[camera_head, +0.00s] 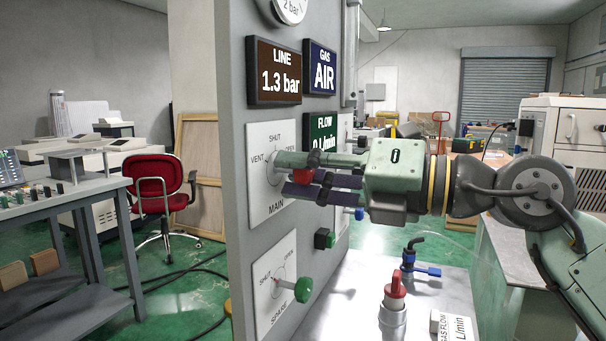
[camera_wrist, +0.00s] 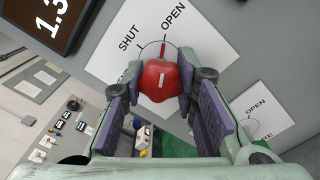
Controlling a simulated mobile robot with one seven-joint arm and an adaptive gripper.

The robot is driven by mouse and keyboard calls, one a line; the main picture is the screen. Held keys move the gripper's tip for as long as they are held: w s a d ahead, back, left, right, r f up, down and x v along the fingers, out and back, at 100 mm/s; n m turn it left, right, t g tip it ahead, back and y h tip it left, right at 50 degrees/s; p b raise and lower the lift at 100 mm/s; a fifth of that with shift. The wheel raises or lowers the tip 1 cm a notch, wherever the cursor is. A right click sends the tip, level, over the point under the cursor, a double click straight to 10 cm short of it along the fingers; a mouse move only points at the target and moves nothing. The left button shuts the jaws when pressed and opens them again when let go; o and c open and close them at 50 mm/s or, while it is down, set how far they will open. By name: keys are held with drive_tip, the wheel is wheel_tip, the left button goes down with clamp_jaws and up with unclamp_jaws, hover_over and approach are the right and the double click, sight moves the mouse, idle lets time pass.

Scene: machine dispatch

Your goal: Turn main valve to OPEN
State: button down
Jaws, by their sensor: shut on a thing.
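The main valve's red knob (camera_wrist: 160,82) sits between the purple pads of my gripper (camera_wrist: 158,88) in the wrist view. A white line marks its face, and a red bar behind it points up close to the OPEN tick. Its white plate (camera_wrist: 118,62) reads SHUT and OPEN; the VENT label is partly hidden. In the head view, the MAIN plate (camera_head: 262,195) is on the grey panel, with SHUT at top, OPEN right and VENT left. My gripper (camera_head: 303,176) reaches it from the right, shut on the red knob (camera_head: 303,177), mostly hidden by the fingers.
Below it is the SPARE plate (camera_head: 266,306) with a green knob (camera_head: 303,284). Displays show LINE 1.3 bar (camera_head: 275,72), GAS AIR (camera_head: 320,68) and FLOW (camera_head: 321,128). A red-handled fitting (camera_head: 396,290) stands on the bench (camera_head: 350,285).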

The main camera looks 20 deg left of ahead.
idle(0.5)
drive_tip(key=c, duration=1.2)
unclamp_jaws()
drive_tip(key=shift+c, duration=0.2)
drive_tip(key=d, duration=1.2)
drive_tip(key=shift+s, duration=0.2)
drive_tip(key=shift+s+f, duration=0.1)
